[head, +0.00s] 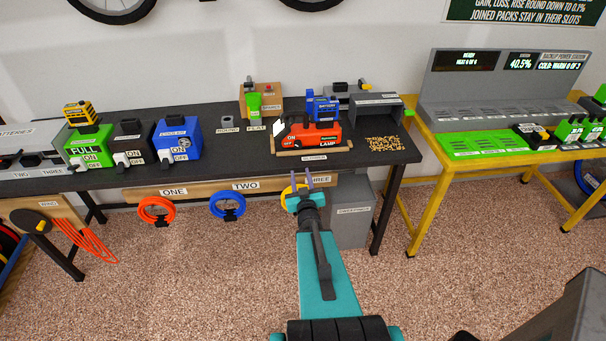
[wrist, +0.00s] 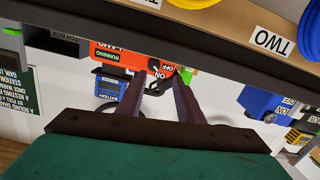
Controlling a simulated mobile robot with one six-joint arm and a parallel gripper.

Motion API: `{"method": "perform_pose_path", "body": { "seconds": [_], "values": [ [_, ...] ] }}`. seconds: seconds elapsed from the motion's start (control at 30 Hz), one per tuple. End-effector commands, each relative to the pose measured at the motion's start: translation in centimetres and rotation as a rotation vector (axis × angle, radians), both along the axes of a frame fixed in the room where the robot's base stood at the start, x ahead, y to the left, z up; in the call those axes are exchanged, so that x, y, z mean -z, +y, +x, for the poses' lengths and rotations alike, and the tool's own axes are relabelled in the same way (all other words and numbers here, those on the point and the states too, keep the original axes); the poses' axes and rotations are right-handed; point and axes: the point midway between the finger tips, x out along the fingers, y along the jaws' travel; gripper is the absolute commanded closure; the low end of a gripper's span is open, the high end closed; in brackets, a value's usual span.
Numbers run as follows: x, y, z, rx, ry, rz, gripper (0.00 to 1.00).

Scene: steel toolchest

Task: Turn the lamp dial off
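The lamp is a red-orange box (head: 318,136) marked LAMP, with a blue battery (head: 322,107) on top, standing on the dark bench. In the wrist view the lamp (wrist: 120,55) appears upside down with a RUNNING label. Its small black dial (wrist: 153,65) sits by ON and OFF marks, just beyond my fingertips in that view; I cannot tell surely which mark it points to. My gripper (head: 303,182) is in front of and below the bench's front edge, apart from the lamp. Its two fingers (wrist: 168,82) are spread with nothing between them.
The bench edge (head: 245,170) and a hanging board with blue (head: 228,205) and orange (head: 157,210) coils lie near my arm. Green (head: 90,147) and blue (head: 178,138) battery units stand left. A grey bin (head: 351,225) is under the bench. A yellow-legged table (head: 428,190) stands right.

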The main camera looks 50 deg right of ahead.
Motion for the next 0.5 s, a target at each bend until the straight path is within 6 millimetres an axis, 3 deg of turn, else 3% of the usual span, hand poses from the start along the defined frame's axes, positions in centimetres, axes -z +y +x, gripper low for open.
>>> {"method": "perform_pose_path", "body": {
  "seconds": [0.27,0.5],
  "values": [
    [7.6,5.3,2.3,-0.058,0.182,0.156,0.67],
    [16.4,13.0,2.7,-0.129,0.433,0.330,0.67]
  ]
}}
